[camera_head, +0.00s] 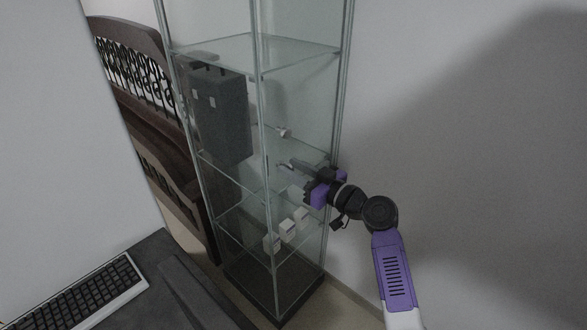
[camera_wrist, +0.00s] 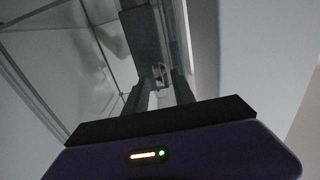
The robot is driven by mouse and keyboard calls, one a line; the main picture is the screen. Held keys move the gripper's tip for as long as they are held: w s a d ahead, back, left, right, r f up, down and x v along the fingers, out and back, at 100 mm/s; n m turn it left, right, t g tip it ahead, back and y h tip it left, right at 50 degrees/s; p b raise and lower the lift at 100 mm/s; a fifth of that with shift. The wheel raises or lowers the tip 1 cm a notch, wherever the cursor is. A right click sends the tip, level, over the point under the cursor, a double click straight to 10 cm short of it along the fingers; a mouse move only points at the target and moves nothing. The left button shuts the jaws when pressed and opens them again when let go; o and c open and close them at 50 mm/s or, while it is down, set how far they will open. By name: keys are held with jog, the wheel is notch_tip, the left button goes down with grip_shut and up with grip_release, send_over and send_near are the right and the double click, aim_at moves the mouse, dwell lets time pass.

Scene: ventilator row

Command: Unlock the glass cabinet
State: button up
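The tall glass cabinet (camera_head: 290,52) stands in the middle of the head view, with thin metal posts and several glass shelves. My gripper (camera_head: 290,166) is at its right part, at mid height, pointing left. In the wrist view the two fingers of my gripper (camera_wrist: 160,90) are apart. A small metal piece (camera_wrist: 159,71), perhaps the lock or its key, shows between and just beyond the fingertips, below a dark upright block (camera_wrist: 143,35). I cannot tell whether the fingers touch it. A small light knob (camera_head: 284,132) shows above my gripper in the head view.
A dark grey box (camera_head: 220,112) and several small white boxes (camera_head: 287,228) show in or through the cabinet. A dark wooden bench (camera_head: 140,50) is behind left. A desk with a keyboard (camera_head: 75,295) is at lower left. A bare wall (camera_head: 470,120) bounds the right.

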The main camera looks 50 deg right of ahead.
grip_shut()
jog(key=m, duration=0.3)
jog(key=shift+d+m+b, duration=0.15)
jog(key=shift+m+b, duration=0.2)
jog(key=shift+m, duration=0.05)
jog(key=m, duration=0.3)
jog(key=shift+d+f+m, duration=0.1)
jog(key=shift+d+m, duration=0.05)
jog(key=shift+m, duration=0.15)
jog(key=m+p, duration=0.2)
jog(key=m, duration=0.4)
jog(key=shift+d+f, duration=0.1)
jog(key=shift+d, duration=0.05)
jog(key=shift+f+m+p, duration=0.15)
jog(key=shift+m+p, duration=0.3)
jog(key=shift+m, duration=0.7)
jog(key=shift+f+m+p, duration=0.1)
jog(key=shift+m+p, duration=0.35)
jog(key=shift+m, duration=0.7)
